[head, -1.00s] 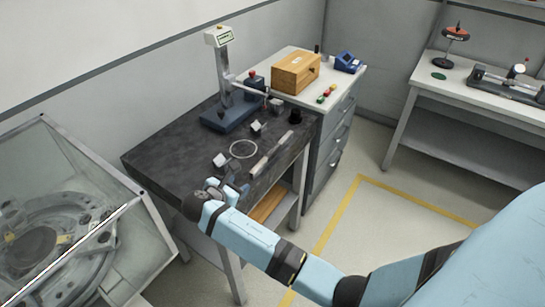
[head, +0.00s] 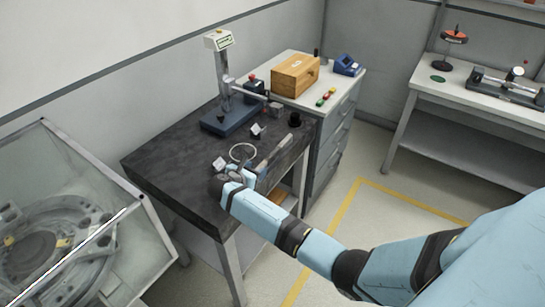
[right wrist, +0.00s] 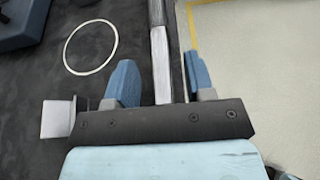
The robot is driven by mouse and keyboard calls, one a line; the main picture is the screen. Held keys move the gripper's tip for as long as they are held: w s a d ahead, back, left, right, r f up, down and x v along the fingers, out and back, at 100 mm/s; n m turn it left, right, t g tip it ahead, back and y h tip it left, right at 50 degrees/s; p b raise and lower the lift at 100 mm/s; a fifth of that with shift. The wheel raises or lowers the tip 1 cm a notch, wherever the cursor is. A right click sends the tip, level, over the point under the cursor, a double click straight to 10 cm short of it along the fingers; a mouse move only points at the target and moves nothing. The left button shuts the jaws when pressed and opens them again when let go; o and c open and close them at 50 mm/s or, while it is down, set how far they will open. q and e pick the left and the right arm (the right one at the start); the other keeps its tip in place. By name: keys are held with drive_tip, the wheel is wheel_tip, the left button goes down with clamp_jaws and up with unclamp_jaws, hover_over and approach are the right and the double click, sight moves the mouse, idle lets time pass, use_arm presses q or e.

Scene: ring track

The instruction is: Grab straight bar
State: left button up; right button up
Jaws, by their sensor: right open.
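The straight bar (head: 274,152) is a long grey bar lying flat on the dark table, along its right edge. In the right wrist view the bar (right wrist: 160,62) runs up the picture between my two blue fingers, with a gap on each side. Its lower end is hidden behind my gripper body. My right gripper (right wrist: 163,78) is open, above or around the bar's near end; I cannot tell its height. In the head view my right gripper (head: 252,177) is at the table's front right edge. My left gripper is not in view.
A thin white ring (head: 243,144) and a small pale block (head: 219,163) lie left of the bar. A blue-based stand (head: 228,118) is farther back. The dark table (head: 165,160) is clear at left. A drawer cabinet (head: 335,125) with a wooden box (head: 295,75) adjoins.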

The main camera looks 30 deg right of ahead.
sight(273, 157)
drive_tip(key=shift+x, duration=1.1)
clamp_jaws()
